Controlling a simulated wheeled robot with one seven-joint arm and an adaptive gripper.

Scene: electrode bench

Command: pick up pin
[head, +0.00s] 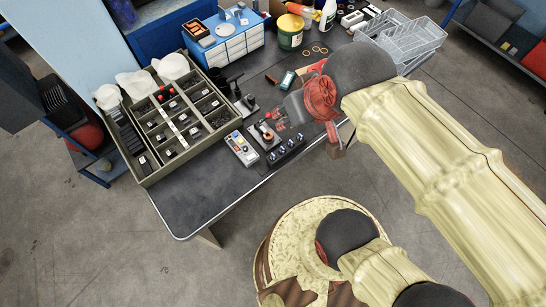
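I cannot make out for sure which thing is the pin; no single loose pin shows clearly in the head view. A black block (286,150) with several small pale studs along its top lies near the table's front edge, and the studs may be pins. My gripper (283,117) seems to be at the end of the red and grey wrist, low over the table, just behind the block. It is small and partly hidden by my wrist, so its fingers and anything between them cannot be made out.
A grey meter (241,148) and a small device with a copper-coloured ring (265,133) lie left of the block. A large compartment tray (149,170) fills the table's left end. A blue drawer cabinet (226,45), yellow tub (290,32) and wire basket (420,45) stand behind. The front-left tabletop is clear.

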